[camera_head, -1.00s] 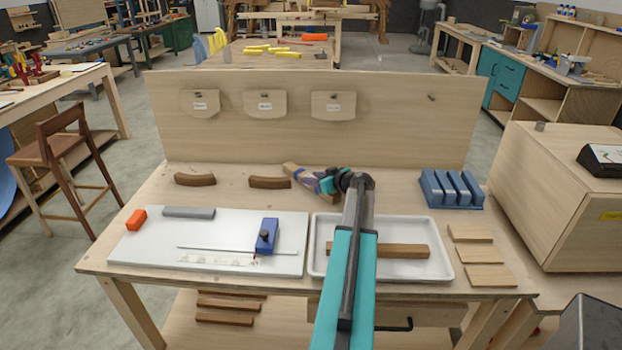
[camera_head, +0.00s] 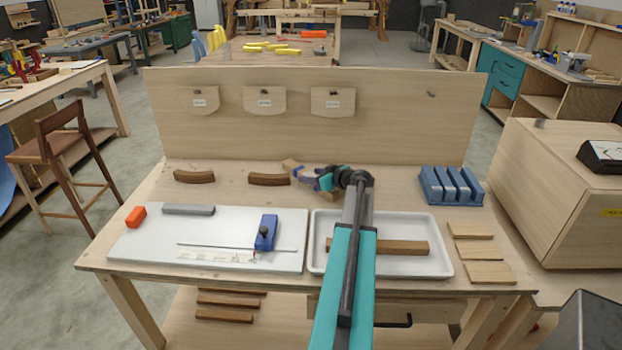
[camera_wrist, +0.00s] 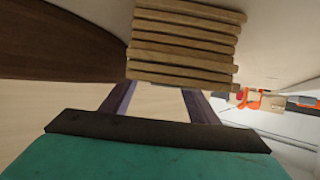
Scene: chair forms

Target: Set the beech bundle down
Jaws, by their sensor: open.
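The beech bundle, a stack of several thin pale slats (camera_wrist: 185,45), fills the upper middle of the wrist view, just beyond my fingers. In the head view a pale end of it (camera_head: 291,166) shows at the back of the bench, right of the middle curved brown piece (camera_head: 269,180). My gripper (camera_head: 304,178) is low over the bench there, with its purple fingers beside the bundle. The fingers (camera_wrist: 160,97) stand apart in the wrist view. Part of the bundle is hidden behind the gripper in the head view, so I cannot tell whether it fully rests on the bench.
A white tray (camera_head: 436,270) with a brown bar stands at front right, partly behind my arm. A white board (camera_head: 140,250) with tools lies at left. A blue slotted holder (camera_head: 450,188) and loose pale boards (camera_head: 474,231) are at right. An upright back panel (camera_head: 400,125) borders the bench.

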